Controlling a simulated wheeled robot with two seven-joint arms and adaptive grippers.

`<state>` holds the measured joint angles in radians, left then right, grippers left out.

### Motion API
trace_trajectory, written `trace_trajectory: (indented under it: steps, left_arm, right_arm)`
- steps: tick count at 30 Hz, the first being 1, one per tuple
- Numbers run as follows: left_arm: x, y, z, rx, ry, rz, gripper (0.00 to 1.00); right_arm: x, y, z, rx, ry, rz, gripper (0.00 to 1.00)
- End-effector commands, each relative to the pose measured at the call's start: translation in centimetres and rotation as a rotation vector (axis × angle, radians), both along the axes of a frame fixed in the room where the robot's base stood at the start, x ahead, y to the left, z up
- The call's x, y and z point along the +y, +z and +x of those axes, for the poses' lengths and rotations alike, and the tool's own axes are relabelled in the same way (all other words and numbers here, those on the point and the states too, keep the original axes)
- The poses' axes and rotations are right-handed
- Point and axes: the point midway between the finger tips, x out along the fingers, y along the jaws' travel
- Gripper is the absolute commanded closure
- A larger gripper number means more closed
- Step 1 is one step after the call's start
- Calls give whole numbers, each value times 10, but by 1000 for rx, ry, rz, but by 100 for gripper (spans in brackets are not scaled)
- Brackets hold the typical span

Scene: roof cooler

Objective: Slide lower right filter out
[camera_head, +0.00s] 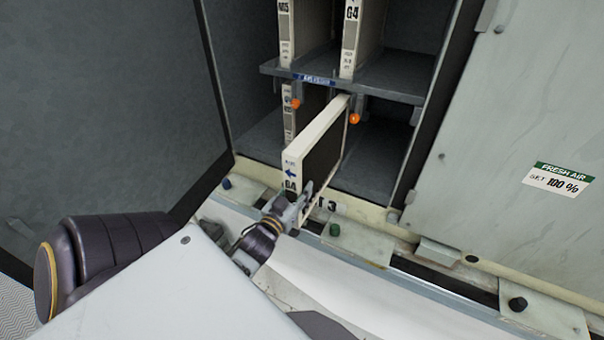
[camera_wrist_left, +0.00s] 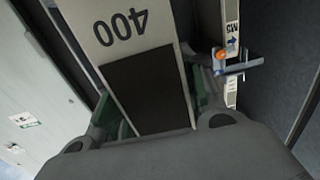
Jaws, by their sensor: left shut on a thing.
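The lower right filter (camera_head: 318,150) is a flat panel with a pale frame and a dark face. In the head view it stands upright and sticks out of the lower compartment toward me. My left gripper (camera_head: 291,211) is shut on its near end, low down. In the left wrist view the filter (camera_wrist_left: 130,32), marked 400, runs between the fingers of my left gripper (camera_wrist_left: 160,115). The lower left filter (camera_head: 288,112) stands in the cabinet behind it, partly hidden. My right gripper is not in view.
A shelf (camera_head: 320,82) with orange-tipped latches (camera_head: 354,118) crosses above the filter. Two upper filters (camera_head: 352,35) stand on it. The cabinet's front sill (camera_head: 370,226) lies below. A panel with a FRESH AIR label (camera_head: 558,180) is at the right, a dark grey panel (camera_head: 100,100) at the left.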

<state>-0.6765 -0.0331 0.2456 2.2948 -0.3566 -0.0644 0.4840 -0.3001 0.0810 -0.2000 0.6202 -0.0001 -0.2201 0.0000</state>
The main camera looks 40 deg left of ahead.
Motion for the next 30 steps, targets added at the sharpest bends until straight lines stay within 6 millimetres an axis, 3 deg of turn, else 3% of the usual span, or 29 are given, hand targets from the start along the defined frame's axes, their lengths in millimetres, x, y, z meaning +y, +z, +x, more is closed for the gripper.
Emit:
trace_trajectory:
  steps: [30]
  left_arm:
    - [-18, 1, -72, -1, 0, -1, 100]
  right_arm:
    - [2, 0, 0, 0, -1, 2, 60]
